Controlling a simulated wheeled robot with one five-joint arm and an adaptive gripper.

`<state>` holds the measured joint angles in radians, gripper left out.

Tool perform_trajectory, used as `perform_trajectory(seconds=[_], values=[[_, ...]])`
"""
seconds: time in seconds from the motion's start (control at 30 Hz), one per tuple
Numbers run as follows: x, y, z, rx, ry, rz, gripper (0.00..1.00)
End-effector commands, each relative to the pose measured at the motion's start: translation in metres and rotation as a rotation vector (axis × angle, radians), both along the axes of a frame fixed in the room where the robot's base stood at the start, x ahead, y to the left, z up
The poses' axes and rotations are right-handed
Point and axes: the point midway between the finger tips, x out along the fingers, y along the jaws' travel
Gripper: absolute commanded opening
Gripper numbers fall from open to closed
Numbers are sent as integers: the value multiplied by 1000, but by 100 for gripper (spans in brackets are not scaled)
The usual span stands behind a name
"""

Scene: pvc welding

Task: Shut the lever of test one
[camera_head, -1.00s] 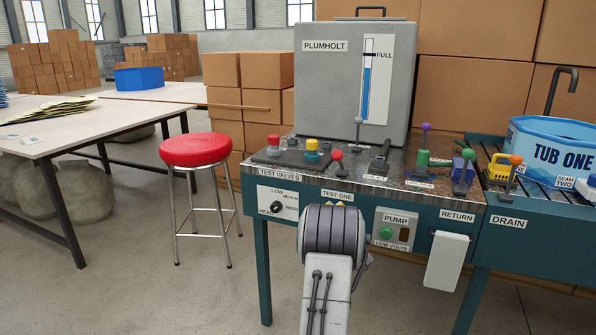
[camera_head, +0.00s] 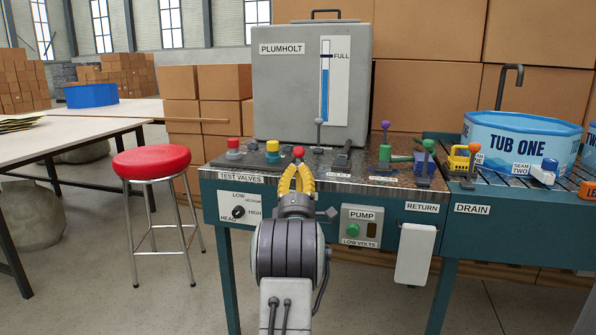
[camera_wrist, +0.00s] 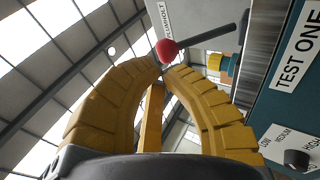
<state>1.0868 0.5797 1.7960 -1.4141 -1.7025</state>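The lever of test one is a dark rod with a red ball knob (camera_head: 298,152) at the front of the bench's metal top. In the wrist view the red knob (camera_wrist: 167,48) shows just beyond my fingertips, with its rod running right. My gripper (camera_head: 298,170) has yellow curved fingers pointing up in front of the lever. Its tips come nearly together just short of the knob, with nothing seen held between them. The TEST ONE label (camera_wrist: 298,45) shows in the wrist view. In the head view my gripper hides it and the lever's lower part.
Red (camera_head: 233,148) and yellow (camera_head: 272,150) test valves stand left of the lever. A grey-knobbed lever (camera_head: 318,135) and other coloured levers stand behind and to the right. The grey Plumholt tank (camera_head: 285,90) is behind. A red stool (camera_head: 152,163) stands left of the bench.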

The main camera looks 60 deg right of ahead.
Motion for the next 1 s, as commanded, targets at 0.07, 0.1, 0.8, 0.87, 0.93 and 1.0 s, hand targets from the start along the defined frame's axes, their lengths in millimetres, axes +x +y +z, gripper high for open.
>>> perform_trajectory(seconds=[0.07,0.1,0.8,0.87,0.93,1.0], values=[[3,-5,0,-4,-2,0,0],[4,-7,2,-3,-1,0,0],[14,-25,19,1,0,0,0],[14,-25,19,1,0,0,0],[14,-25,19,1,0,0,0],[14,-25,19,2,1,0,0]])
